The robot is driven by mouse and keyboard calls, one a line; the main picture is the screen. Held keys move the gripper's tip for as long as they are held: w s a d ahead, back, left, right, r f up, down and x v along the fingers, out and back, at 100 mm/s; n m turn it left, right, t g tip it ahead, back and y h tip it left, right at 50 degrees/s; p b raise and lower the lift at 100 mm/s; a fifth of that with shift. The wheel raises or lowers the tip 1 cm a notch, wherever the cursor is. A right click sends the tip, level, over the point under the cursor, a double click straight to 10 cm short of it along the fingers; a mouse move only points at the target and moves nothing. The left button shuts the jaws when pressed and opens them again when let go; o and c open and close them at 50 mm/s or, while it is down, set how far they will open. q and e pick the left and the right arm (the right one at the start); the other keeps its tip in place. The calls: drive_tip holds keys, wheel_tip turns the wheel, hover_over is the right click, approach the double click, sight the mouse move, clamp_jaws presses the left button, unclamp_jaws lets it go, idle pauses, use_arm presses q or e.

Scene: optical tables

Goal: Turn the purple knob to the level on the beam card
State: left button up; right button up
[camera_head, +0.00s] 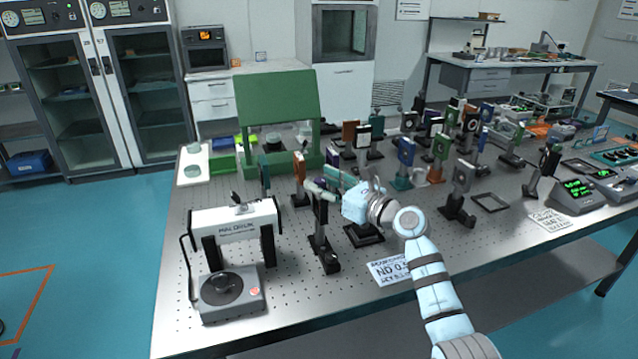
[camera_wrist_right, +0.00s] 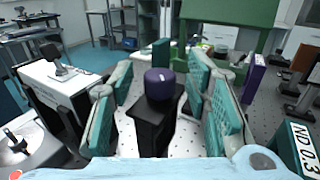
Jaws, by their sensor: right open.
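The purple knob (camera_wrist_right: 159,84) sits on top of a black post (camera_wrist_right: 152,125) in the right wrist view. My right gripper (camera_wrist_right: 163,92) is open, with its teal finger pads on either side of the knob. Gaps show between the pads and the knob. In the head view the right gripper (camera_head: 332,186) is above the black post (camera_head: 320,222), and the knob is hard to make out there. My left gripper is not in view.
A white-and-black instrument (camera_head: 235,222) with a grey base stands left of the post. Several mounted optics crowd the table behind and to the right. A green hooded frame (camera_head: 277,97) stands at the back. The perforated tabletop (camera_head: 300,295) is bare in front.

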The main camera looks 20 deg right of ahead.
drive_tip(key=shift+w+a, duration=0.35)
drive_tip(key=shift+w, duration=0.25)
